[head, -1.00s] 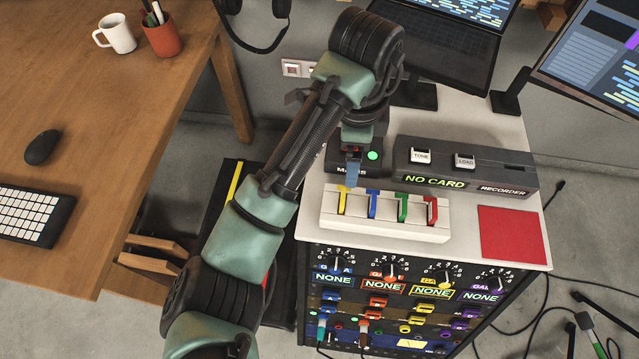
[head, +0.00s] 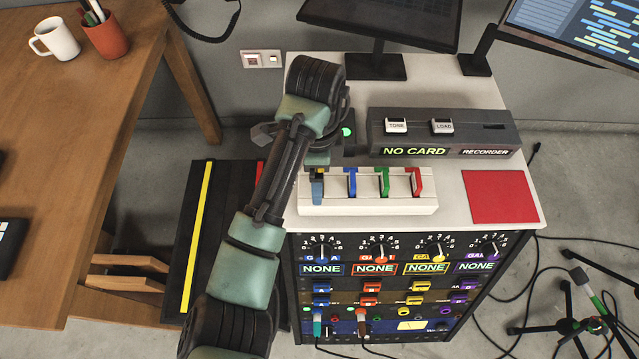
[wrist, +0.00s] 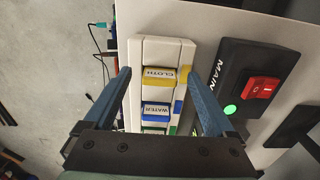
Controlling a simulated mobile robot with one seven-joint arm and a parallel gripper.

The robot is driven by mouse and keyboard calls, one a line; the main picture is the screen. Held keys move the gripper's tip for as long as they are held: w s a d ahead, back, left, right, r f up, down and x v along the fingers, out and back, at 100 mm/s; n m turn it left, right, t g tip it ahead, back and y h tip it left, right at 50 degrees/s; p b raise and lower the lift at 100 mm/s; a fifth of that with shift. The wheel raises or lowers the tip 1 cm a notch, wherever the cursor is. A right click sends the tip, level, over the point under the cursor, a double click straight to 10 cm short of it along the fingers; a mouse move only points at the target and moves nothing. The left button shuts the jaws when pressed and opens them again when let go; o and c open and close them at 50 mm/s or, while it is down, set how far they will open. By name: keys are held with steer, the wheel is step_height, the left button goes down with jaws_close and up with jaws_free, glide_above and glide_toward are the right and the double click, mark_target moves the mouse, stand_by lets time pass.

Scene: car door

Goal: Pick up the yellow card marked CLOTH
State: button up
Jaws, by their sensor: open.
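The yellow card marked CLOTH (wrist: 166,75) stands in the end slot of a white card rack (wrist: 183,50) in the wrist view. My gripper (wrist: 158,78) is open, with one blue finger on each side of the card. I cannot tell whether either finger touches it. In the head view my gripper (head: 317,188) is at the left end of the rack (head: 385,206), and it hides most of the yellow card.
Blue (head: 352,182), green (head: 384,182) and red (head: 416,181) cards stand to the right in the rack. Behind it is a recorder box (head: 350,143) reading NO CARD. A MAIN switch box (wrist: 258,85) lies beside the gripper. A red square (head: 500,196) is bare.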

steer(key=shift+f, duration=0.6)
steer(key=c, duration=1.4)
steer(key=shift+r, duration=0.15)
